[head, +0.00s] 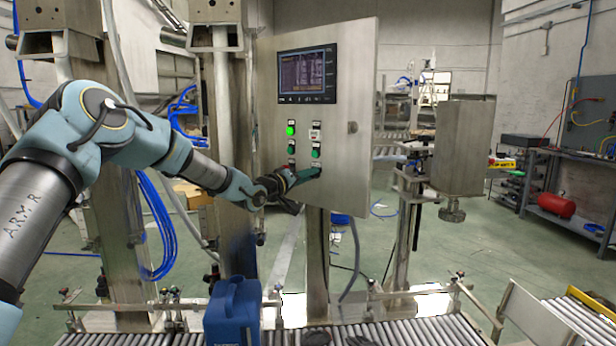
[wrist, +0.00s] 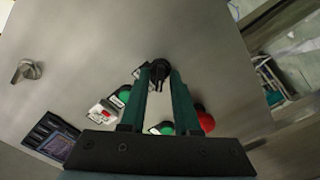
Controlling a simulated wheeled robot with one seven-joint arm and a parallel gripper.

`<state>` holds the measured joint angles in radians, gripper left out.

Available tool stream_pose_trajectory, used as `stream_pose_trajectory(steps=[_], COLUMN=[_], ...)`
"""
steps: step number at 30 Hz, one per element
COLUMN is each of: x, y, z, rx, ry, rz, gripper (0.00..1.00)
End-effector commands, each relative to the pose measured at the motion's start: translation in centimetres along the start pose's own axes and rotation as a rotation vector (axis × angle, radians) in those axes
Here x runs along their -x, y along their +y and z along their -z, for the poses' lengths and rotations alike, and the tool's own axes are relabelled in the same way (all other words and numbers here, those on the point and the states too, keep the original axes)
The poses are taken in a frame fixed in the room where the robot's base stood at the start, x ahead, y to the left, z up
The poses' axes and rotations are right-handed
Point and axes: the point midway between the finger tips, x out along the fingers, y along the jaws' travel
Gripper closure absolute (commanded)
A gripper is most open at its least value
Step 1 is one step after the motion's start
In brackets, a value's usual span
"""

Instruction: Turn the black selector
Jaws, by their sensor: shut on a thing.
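The black selector (wrist: 158,70) shows in the wrist view between the tips of my gripper (wrist: 160,80). The two green fingers are shut on it. The grey metal panel carries a dark display screen (head: 307,75) and two columns of labelled buttons. The knob's exact angle is hard to tell.
A lit green button (head: 291,128) and another green button (head: 316,150) sit above my gripper. A red button (wrist: 205,119) is beside the fingers in the wrist view. A metal box (head: 465,145) hangs to the right.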

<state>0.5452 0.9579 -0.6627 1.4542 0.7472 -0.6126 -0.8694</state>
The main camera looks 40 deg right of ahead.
Motion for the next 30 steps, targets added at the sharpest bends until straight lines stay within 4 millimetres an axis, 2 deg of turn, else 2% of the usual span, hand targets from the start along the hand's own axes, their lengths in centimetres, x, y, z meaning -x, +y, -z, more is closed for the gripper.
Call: stream_pose_trajectory(steps=[9, 10, 12, 23, 26, 30], x=[0.0, 0.0, 0.0, 0.6, 2.0, 4.8], y=[-0.1, -0.1, -0.1, -0.1, -0.2, -0.3], z=[-0.1, -0.1, -0.1, -0.1, -0.1, -0.1], rx=[0.003, 0.003, 0.002, 0.001, 0.000, 0.000], ry=[-0.001, -0.001, -0.001, -0.001, 0.001, 0.001], rz=[0.001, 0.001, 0.001, 0.001, 0.001, 0.001], gripper=[1.00, 0.67, 0.60, 0.59, 0.59, 0.59])
